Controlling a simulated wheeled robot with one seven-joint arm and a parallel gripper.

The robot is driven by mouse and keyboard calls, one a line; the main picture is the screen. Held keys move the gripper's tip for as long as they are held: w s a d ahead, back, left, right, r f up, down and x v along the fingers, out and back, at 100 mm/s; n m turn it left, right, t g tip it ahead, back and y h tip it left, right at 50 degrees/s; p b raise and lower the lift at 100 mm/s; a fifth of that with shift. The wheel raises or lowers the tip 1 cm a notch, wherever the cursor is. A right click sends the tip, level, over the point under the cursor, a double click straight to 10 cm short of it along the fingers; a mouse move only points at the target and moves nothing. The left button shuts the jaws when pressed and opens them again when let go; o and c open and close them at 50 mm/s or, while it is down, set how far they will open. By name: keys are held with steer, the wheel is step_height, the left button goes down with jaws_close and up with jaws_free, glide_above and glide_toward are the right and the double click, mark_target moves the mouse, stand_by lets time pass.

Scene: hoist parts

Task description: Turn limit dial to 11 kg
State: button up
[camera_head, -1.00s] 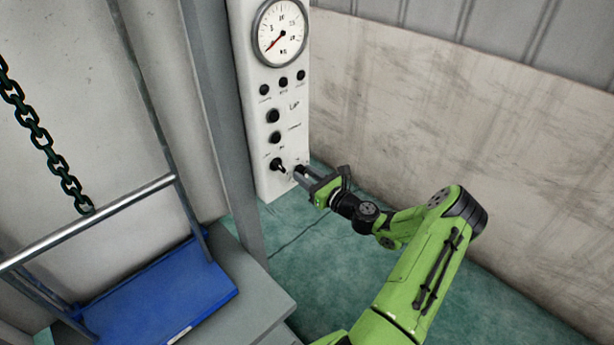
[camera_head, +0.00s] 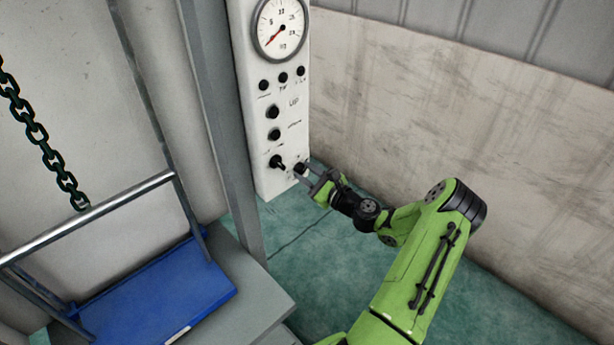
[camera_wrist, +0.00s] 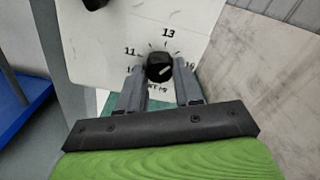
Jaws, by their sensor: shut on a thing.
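The limit dial (camera_wrist: 159,67) is a round black knob on the white panel, with 11, 13 and 16 among the numbers printed around it. A light pointer line on its face slants toward the right, roughly to the 16 side, not at 11. My gripper (camera_wrist: 160,77) is shut on the dial, one finger on each side of it. In the head view the dial (camera_head: 299,168) sits low on the right of the control panel (camera_head: 248,80), partly covered by my gripper (camera_head: 305,174).
Another black knob (camera_head: 277,161) is close to the left of the dial. Black buttons (camera_head: 273,112) and a round gauge (camera_head: 281,28) are above. A wall (camera_head: 430,110) stands to the right. A blue cart (camera_head: 165,300) and a hanging chain (camera_head: 45,150) are on the left.

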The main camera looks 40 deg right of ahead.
steer(key=n+b, duration=0.3)
steer(key=n, duration=0.3)
steer(key=shift+f+n+b, duration=0.1)
steer(key=shift+n+b, duration=0.2)
steer(key=shift+b, duration=0.05)
steer(key=n+b, duration=0.4)
steer(key=n, duration=0.1)
steer(key=shift+b, duration=0.4)
steer(key=n+b, duration=0.6)
steer(key=b, duration=0.1)
steer(key=shift+n, duration=0.4)
steer(key=shift+n+b, duration=1.6)
steer(key=shift+n, duration=0.7)
steer(key=o, duration=1)
steer(key=shift+r, duration=0.2)
steer(key=shift+o, duration=0.2)
